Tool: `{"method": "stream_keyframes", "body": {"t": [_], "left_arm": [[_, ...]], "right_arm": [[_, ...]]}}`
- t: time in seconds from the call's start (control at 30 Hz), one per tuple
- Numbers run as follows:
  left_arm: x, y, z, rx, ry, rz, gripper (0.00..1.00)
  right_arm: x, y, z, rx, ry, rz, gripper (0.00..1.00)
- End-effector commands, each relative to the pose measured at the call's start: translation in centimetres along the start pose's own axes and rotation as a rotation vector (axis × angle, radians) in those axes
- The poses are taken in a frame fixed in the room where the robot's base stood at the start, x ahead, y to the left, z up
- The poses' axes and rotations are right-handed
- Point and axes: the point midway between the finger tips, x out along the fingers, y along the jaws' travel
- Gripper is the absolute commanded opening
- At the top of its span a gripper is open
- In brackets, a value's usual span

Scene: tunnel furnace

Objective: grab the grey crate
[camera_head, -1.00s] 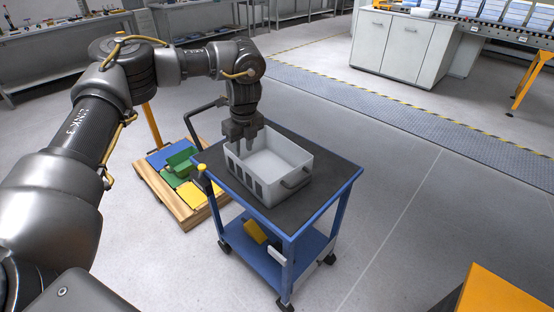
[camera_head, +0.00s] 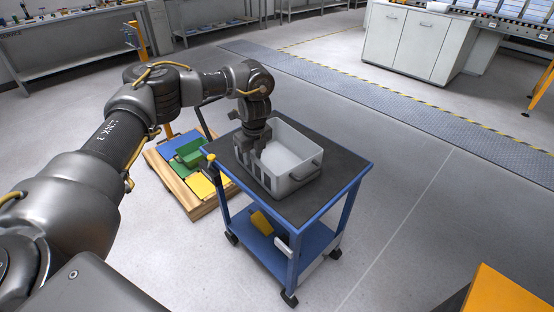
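The grey crate (camera_head: 291,178) sits on the dark top of a blue wheeled cart (camera_head: 323,204). It is open at the top, looks empty inside, and has a handle on its right end. My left gripper (camera_head: 250,158) points down at the crate's left end, with its fingers at the rim there. The fingers are small and partly merge with the crate wall, so I cannot tell whether they are closed on it. My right gripper is out of the view.
A wooden pallet (camera_head: 191,206) with blue, green and yellow items lies left of the cart. A yellow item (camera_head: 262,223) lies on the cart's lower shelf. White cabinets (camera_head: 413,45) stand at the back. An orange surface (camera_head: 505,291) is at the bottom right. Floor right of the cart is clear.

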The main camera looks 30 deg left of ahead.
Motion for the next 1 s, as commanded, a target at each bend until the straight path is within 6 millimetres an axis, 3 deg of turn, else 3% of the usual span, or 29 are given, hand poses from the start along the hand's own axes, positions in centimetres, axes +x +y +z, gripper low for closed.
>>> {"method": "stream_keyframes", "body": {"t": [0.2,0.43,0.67,1.0], "left_arm": [[2.0,0.0,0.0,0.001,0.0,0.0,0.29],[2.1,0.0,0.0,0.001,0.0,-0.001,0.29],[2.1,0.0,0.0,0.0,0.0,-0.001,0.0],[2.1,0.0,0.0,0.0,0.0,-0.001,0.0]], "right_arm": [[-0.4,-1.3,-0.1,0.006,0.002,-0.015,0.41],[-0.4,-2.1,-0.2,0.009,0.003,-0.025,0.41],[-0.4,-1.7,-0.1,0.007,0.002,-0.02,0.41],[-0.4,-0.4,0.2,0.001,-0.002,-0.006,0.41]]}}
